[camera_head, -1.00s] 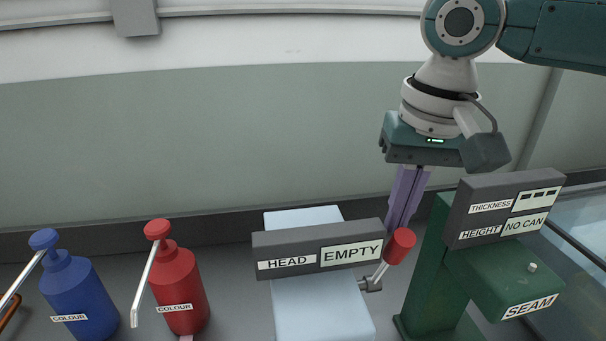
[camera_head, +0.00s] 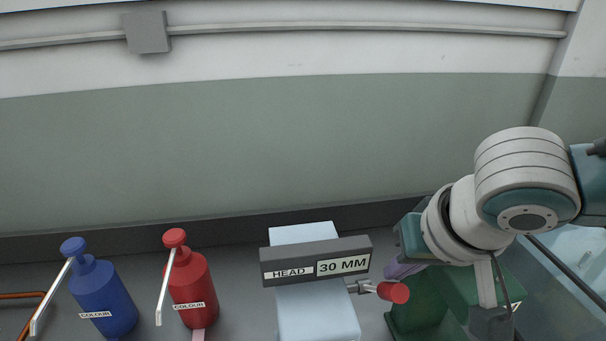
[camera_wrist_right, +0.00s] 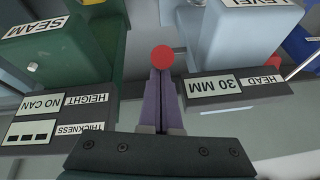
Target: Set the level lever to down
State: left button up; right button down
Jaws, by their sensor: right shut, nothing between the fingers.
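The level lever, with a red knob (camera_head: 393,292) on a short metal arm, sticks out from the right side of the pale blue block (camera_head: 318,312). In the head view it points right and slightly down. The block's dark display (camera_head: 315,261) reads HEAD 30 MM. My right gripper (camera_head: 398,270) has its purple fingers shut and empty, right beside the knob. In the right wrist view the fingertips (camera_wrist_right: 160,74) are close together and overlap the edge of the red knob (camera_wrist_right: 162,57); I cannot tell whether they touch it. My left gripper is not in view.
A green seamer (camera_head: 408,310) stands to the right, partly hidden by my arm; its display (camera_wrist_right: 62,117) reads NO CAN. A red bottle (camera_head: 192,290) and a blue bottle (camera_head: 104,297) with pump tops stand left.

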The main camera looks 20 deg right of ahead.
jog(key=shift+s+a+f+p, duration=0.15)
jog(key=shift+s+f+p, duration=0.1)
jog(key=shift+s+p, duration=0.25)
jog(key=shift+s+a+f, duration=0.1)
jog(key=shift+s+f, duration=0.5)
